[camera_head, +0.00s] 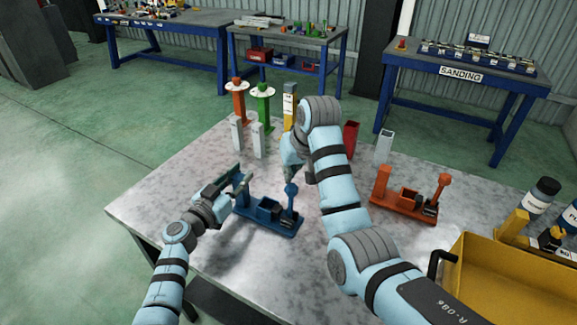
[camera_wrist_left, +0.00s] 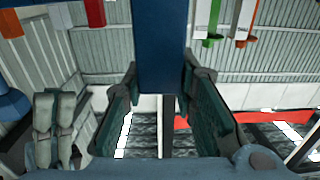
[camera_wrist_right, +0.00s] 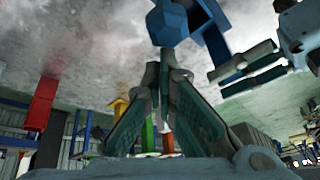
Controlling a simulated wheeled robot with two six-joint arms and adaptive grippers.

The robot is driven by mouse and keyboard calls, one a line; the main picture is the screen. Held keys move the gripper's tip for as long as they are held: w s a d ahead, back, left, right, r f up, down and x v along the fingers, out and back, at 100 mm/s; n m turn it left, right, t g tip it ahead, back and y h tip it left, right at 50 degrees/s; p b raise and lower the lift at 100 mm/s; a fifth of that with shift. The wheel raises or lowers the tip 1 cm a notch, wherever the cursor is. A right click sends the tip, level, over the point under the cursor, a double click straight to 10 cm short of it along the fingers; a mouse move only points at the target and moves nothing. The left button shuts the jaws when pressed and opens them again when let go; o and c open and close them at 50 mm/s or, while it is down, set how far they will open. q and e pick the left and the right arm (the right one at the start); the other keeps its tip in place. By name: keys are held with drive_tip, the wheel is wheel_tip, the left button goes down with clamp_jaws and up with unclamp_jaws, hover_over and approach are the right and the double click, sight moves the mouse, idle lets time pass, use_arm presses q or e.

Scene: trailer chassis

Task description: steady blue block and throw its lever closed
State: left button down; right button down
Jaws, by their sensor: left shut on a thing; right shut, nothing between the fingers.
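The blue block (camera_head: 265,213) sits on the grey table, with a post at its left end and a lever with a round knob (camera_head: 291,190) at its right end. The lever stands roughly upright. My left gripper (camera_head: 236,184) is shut on the blue block's post; the left wrist view shows the blue post (camera_wrist_left: 159,45) between both fingers. My right gripper (camera_head: 294,172) is shut and empty just behind and above the knob. In the right wrist view the blue knob (camera_wrist_right: 168,22) is close to the shut fingertips (camera_wrist_right: 158,65); I cannot tell whether they touch.
An orange block with a lever (camera_head: 405,203) stands to the right. A yellow bin (camera_head: 500,285) is at the front right. Grey posts (camera_head: 258,140), a red post (camera_head: 350,138) and green and orange stands (camera_head: 264,105) line the back. The table's left front is clear.

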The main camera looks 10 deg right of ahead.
drive_tip(key=s+d+f+t+y, duration=0.1)
drive_tip(key=s+d+t+y, duration=0.2)
drive_tip(key=d, duration=0.3)
drive_tip(key=shift+s+f+m+y, duration=0.15)
drive_tip(key=shift+s+m+y, duration=0.2)
drive_tip(key=shift+s, duration=0.25)
idle(0.9)
idle(0.5)
drive_tip(key=shift+w+a, duration=0.5)
drive_tip(key=shift+a, duration=0.15)
